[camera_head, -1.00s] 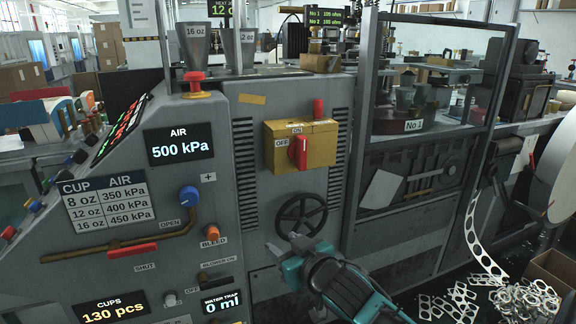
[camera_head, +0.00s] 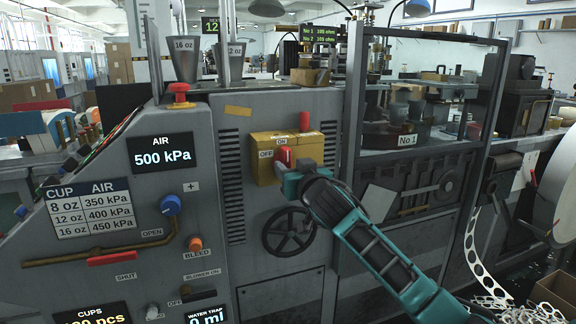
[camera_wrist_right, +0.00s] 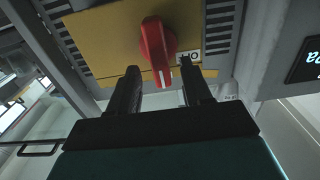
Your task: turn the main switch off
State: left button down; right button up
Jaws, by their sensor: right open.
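The main switch is a red rotary knob (camera_head: 285,155) on the front of a yellow box (camera_head: 262,172). An OFF label is at its left and an ON label above it. My right gripper (camera_head: 291,172) is in front of the knob and hides its lower part. In the right wrist view the knob (camera_wrist_right: 158,48) hangs over the gap between the open fingers (camera_wrist_right: 160,80). My left gripper is not in view.
A dark handwheel (camera_head: 289,232) is just below my right gripper. A blue knob (camera_head: 170,204) and an orange bleed knob (camera_head: 195,243) are on the panel to the left. A framed guard (camera_head: 349,110) stands at the right.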

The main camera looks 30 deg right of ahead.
aim_at(282, 160)
jog(key=shift+x, duration=1.45)
jog(key=shift+c, duration=0.4)
grip_shut()
